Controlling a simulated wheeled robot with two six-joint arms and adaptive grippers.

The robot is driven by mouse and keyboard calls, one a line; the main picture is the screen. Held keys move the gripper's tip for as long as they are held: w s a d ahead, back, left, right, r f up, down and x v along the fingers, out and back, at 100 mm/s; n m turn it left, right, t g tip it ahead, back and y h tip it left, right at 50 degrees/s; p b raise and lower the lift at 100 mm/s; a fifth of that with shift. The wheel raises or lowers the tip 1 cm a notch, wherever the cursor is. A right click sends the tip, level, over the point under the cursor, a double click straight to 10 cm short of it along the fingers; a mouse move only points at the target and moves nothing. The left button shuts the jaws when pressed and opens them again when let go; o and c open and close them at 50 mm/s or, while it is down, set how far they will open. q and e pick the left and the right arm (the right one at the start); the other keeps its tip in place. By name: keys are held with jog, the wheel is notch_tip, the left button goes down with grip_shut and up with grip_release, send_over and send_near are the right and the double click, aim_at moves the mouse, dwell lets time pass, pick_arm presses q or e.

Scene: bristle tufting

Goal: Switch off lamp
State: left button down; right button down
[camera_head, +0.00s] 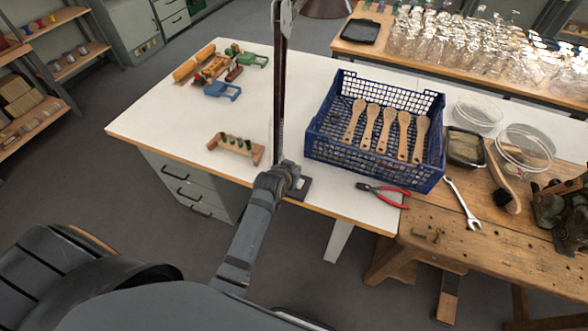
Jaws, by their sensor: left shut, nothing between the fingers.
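The lamp stands at the front edge of the white table, with a tall dark upright post (281,85). Part of its brown shade (327,8) shows at the top edge of the view. Its dark base (304,191) is partly hidden by my left gripper (288,178). My left gripper is shut and empty, over or against the base at the foot of the post; I cannot tell if it touches. A small light patch shows on the base beside the fingers. Whether the lamp is lit cannot be told. My right gripper is not in view.
A blue crate (375,160) with several wooden brushes stands right of the lamp. Red-handled pliers (383,188) lie before it. A wooden rack (236,147) stands to the left. A wooden workbench (465,240) with a wrench (463,204) adjoins on the right.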

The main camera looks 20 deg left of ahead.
pick_arm(q)
jog(key=shift+v, duration=1.2)
jog(key=shift+w+r, duration=0.15)
jog(key=shift+w, duration=0.05)
jog(key=s+a+f+g+b, duration=0.1)
jog(key=s+f, duration=0.3)
jog(key=f, duration=0.5)
jog(key=s+f+g, duration=0.2)
jog(key=s+f, duration=0.3)
jog(key=f, duration=0.5)
jog(key=s+a+f+g+b, duration=0.1)
jog(key=s+f, duration=0.3)
jog(key=f, duration=0.5)
jog(key=s+a+f+g, duration=0.1)
jog(key=s+f, duration=0.4)
jog(key=s, duration=0.5)
jog(key=s+a+f+g, duration=0.2)
jog(key=s+a+f, duration=0.2)
jog(key=s, duration=0.6)
jog(key=s+a+f+g+y+b, duration=0.1)
jog(key=s+a+f, duration=0.2)
jog(key=s+f, duration=0.4)
jog(key=s, duration=0.3)
jog(key=shift+f+g, duration=0.4)
jog(key=shift+s, duration=0.1)
